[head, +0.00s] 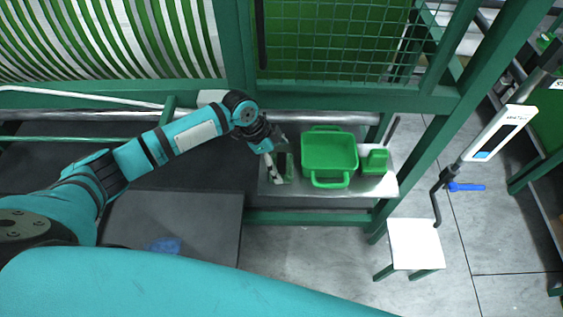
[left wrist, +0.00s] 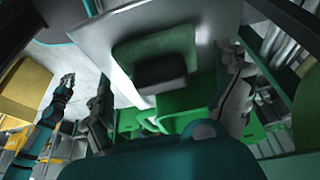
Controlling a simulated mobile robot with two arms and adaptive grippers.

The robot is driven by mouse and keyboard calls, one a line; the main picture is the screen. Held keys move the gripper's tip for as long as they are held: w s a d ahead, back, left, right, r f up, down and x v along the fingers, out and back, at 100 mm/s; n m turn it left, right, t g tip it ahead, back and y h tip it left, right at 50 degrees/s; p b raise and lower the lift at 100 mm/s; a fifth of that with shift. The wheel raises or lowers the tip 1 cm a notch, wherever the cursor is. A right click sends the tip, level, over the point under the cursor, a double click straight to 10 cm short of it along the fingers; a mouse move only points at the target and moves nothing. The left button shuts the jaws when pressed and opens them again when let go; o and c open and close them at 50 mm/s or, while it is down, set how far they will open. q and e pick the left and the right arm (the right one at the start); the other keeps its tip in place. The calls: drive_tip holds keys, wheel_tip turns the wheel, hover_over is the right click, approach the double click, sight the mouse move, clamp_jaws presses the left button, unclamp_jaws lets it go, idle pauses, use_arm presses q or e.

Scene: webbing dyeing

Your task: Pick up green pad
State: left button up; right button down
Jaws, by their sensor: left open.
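The green pad (head: 289,166) is a small block, green with a dark part, on the left end of a metal shelf. In the left wrist view the pad (left wrist: 158,45) is between my spread fingers, its dark block (left wrist: 161,73) facing the camera. My left gripper (head: 279,160) is open at the pad in the head view. Its fingers (left wrist: 168,80) stand on either side of the pad in the left wrist view, with gaps visible. Whether either finger touches it cannot be told. A teal arm, apparently my right, shows small in the left wrist view; its gripper (left wrist: 68,80) is too small to read.
A green basket (head: 330,152) stands on the metal shelf (head: 372,187) just right of the pad. A smaller green container (head: 375,161) is right of it. A green mesh frame (head: 335,70) rises behind. A white stool (head: 413,244) stands on the floor at right.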

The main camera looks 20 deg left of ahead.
use_arm(q)
drive_tip(key=shift+x, duration=1.25)
drive_tip(key=c, duration=1)
use_arm(e)
drive_tip(key=shift+r, duration=0.4)
use_arm(q)
drive_tip(key=shift+r, duration=0.1)
drive_tip(key=shift+r, duration=0.4)
wheel_tip(320, 180, up, 2)
drive_tip(key=shift+w+r+b, duration=0.1)
drive_tip(key=shift+b, duration=0.7)
drive_tip(key=shift+s+d+r+b, duration=0.1)
drive_tip(key=shift+s+r+b, duration=0.35)
drive_tip(key=shift+s, duration=2.25)
drive_tip(key=shift+s+d+r+b, duration=0.15)
drive_tip(key=shift+s+b, duration=0.55)
drive_tip(key=shift+s, duration=2)
drive_tip(key=shift+s+a+r+b, duration=0.1)
drive_tip(key=shift+s+r+b, duration=0.35)
drive_tip(key=shift+s, duration=2.3)
use_arm(e)
drive_tip(key=shift+f, duration=2.55)
use_arm(q)
drive_tip(key=shift+f, duration=0.1)
